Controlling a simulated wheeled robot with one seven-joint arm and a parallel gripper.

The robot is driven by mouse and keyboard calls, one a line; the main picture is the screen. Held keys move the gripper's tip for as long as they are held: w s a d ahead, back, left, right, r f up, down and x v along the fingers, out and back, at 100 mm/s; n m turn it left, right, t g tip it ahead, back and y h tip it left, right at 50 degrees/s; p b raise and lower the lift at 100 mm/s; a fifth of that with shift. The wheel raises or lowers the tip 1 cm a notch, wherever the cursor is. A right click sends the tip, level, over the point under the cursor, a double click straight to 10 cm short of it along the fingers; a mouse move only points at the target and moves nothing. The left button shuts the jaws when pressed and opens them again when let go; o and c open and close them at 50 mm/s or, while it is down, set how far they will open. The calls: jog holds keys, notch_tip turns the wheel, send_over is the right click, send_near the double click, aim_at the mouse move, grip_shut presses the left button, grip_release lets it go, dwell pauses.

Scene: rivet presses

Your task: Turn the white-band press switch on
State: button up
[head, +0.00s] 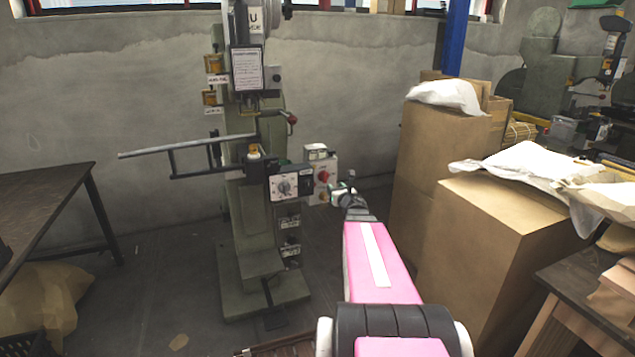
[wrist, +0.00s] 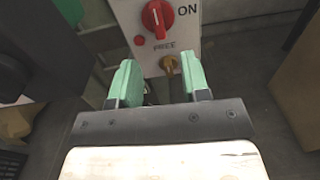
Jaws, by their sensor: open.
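A green rivet press (head: 258,220) stands against the wall in the head view. A pale switch box (head: 317,163) with a red rotary switch (head: 323,176) is on its right side. In the wrist view the red switch (wrist: 157,18) has a white line on its grip, pointing roughly up, with "ON" printed to its right. My gripper (head: 341,190) is at the box's right edge in the head view. In the wrist view my gripper (wrist: 157,82) has its green fingers apart and empty, below the switch and not touching it. I cannot make out a white band.
A brass knob (wrist: 168,62) sits under "FREE" on the same box, near the fingers. Tall cardboard boxes (head: 435,160) stand right of my arm. A dark table (head: 40,195) is at left. Another press (head: 545,75) stands far right. The floor left of the press is mostly clear.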

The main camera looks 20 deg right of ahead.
aim_at(326, 178)
jog(key=w, duration=1)
jog(key=shift+w+a, duration=0.3)
jog(key=shift+w, duration=0.1)
grip_shut()
